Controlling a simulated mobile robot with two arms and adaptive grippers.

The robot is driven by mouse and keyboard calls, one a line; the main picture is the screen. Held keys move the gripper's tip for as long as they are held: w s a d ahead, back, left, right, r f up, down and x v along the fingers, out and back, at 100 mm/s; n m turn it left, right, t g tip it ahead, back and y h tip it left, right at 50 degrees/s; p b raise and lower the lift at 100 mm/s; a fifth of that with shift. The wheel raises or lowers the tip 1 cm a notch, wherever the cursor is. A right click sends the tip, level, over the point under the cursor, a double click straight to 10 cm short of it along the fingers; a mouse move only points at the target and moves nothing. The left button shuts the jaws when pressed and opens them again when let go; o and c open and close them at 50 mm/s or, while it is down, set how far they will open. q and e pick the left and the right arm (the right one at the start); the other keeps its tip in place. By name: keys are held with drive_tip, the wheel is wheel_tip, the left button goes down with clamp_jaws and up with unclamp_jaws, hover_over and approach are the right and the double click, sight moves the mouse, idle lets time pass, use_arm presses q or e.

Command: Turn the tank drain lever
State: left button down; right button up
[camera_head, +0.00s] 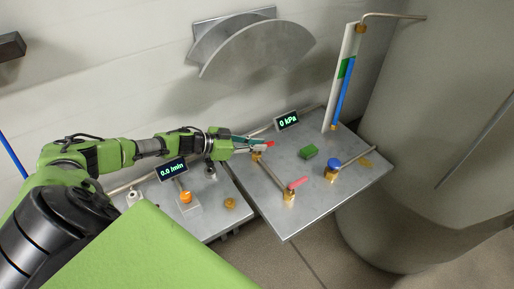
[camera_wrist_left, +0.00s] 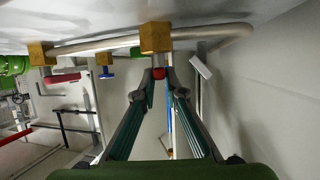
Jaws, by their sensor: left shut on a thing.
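My left gripper (camera_head: 250,145) reaches over the metal bench from the left. It is shut on a red-tipped lever (camera_head: 270,143) at a brass valve (camera_head: 257,156). In the left wrist view, the red end (camera_wrist_left: 159,73) sits between the fingertips of my left gripper (camera_wrist_left: 159,77), just under a brass block (camera_wrist_left: 155,37). A second red lever (camera_head: 298,183) stands on another brass valve (camera_head: 289,196) nearer the front edge. No label shows which one is the tank drain lever. My right gripper is not in view.
A blue-capped brass valve (camera_head: 333,164) and a green block (camera_head: 308,152) are to the right. A sight gauge (camera_head: 340,80) stands behind, beside the large tank (camera_head: 440,150). One display (camera_head: 287,120) reads 0 kPa; another (camera_head: 172,168) reads 0.0 l/min. An orange knob (camera_head: 186,197) is at the left.

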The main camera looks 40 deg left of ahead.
use_arm(q)
drive_tip(key=m+g+h+b, duration=0.1)
drive_tip(key=m+h+b, duration=0.1)
drive_tip(key=shift+w+f+g+b, duration=0.1)
drive_tip(key=shift+g+b, duration=0.2)
drive_tip(key=shift+b, duration=0.05)
drive_tip(key=shift+m+h+b, duration=0.3)
drive_tip(key=shift+m, duration=0.1)
drive_tip(key=shift+g, duration=0.3)
drive_tip(key=c, duration=2.1)
unclamp_jaws()
drive_tip(key=shift+r, duration=0.4)
wheel_tip(320, 180, up, 10)
drive_tip(key=shift+f, duration=0.25)
